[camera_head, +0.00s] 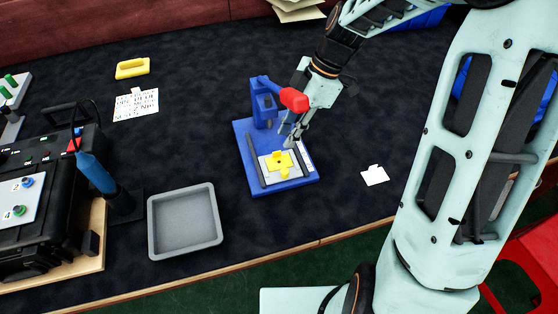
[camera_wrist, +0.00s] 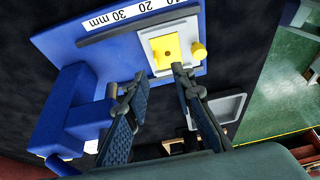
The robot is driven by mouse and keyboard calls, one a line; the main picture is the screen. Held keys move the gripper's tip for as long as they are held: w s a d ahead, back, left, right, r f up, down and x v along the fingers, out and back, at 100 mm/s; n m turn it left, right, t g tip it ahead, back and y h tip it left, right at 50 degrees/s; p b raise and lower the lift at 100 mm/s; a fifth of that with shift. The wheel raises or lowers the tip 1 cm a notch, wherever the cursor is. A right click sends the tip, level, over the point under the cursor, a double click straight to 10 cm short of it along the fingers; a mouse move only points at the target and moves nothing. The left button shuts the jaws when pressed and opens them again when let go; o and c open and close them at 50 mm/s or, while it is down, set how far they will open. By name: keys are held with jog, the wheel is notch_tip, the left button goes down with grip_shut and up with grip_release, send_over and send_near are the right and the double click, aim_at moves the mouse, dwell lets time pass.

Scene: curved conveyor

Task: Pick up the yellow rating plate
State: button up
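My gripper (camera_head: 294,143) is over the fixture, close to the rating plate and below the red handle. In the wrist view the two fingers of my gripper (camera_wrist: 159,73) are apart with nothing between them. Their tips point at the near edge of the rating plate; I cannot tell whether they touch it.
The fixture's blue upright with a red handle (camera_head: 294,99) stands close beside my gripper. A grey tray (camera_head: 155,222) sits at the front left, near the table edge. A yellow block (camera_head: 132,68), a printed sheet (camera_head: 136,106) and a white tag (camera_head: 374,176) lie apart on the dark table.

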aim_at(281, 155)
jog(key=shift+w+b+x, duration=0.15)
jog(key=shift+b+x, duration=0.05)
jog(key=shift+x, duration=1.35)
jog(key=shift+w+b+x, duration=0.15)
jog(key=shift+b+x, duration=0.05)
jog(key=shift+x, duration=1.3)
jog(key=shift+d+f, duration=0.15)
jog(key=shift+d, duration=0.05)
jog(key=shift+c, duration=0.6)
grip_shut()
